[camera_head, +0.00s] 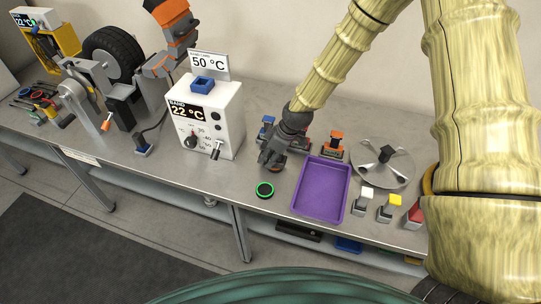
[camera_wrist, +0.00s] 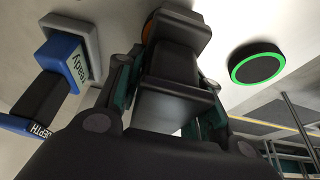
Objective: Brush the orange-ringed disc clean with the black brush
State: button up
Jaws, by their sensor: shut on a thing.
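My gripper (camera_head: 272,162) is low over the bench in the head view, pointing down. In the wrist view its fingers (camera_wrist: 165,105) are shut on a dark block-shaped thing, which I take to be the black brush (camera_wrist: 180,25). The orange-ringed disc (camera_wrist: 149,27) shows only as a sliver of orange edge behind the brush in the wrist view. The brush covers most of it, and I cannot tell whether they touch. A black disc with a green ring (camera_head: 265,190) lies flat on the bench just in front of my gripper; it also shows in the wrist view (camera_wrist: 257,62).
A purple tray (camera_head: 347,190) lies right of my gripper. A white temperature box (camera_head: 220,115) stands to its left. A blue block marked "ready" (camera_wrist: 68,55) is close by. A silver round plate (camera_head: 367,172) and small white- and yellow-topped blocks stand further right.

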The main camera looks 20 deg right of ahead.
jog(key=shift+w+a, duration=0.2)
jog(key=shift+a, duration=0.1)
jog(key=shift+d, duration=0.1)
jog(key=shift+s+d, duration=0.25)
jog(key=shift+d, duration=0.05)
jog(key=shift+s+d+p, duration=0.4)
jog(key=shift+s+d, duration=0.25)
jog(key=shift+d, duration=0.3)
jog(key=shift+w+a, duration=0.25)
jog(key=shift+a, duration=0.15)
jog(key=shift+w+a, duration=0.65)
jog(key=shift+a, duration=0.3)
dwell(0.3)
jog(key=shift+s+d, duration=0.25)
jog(key=shift+d, duration=0.15)
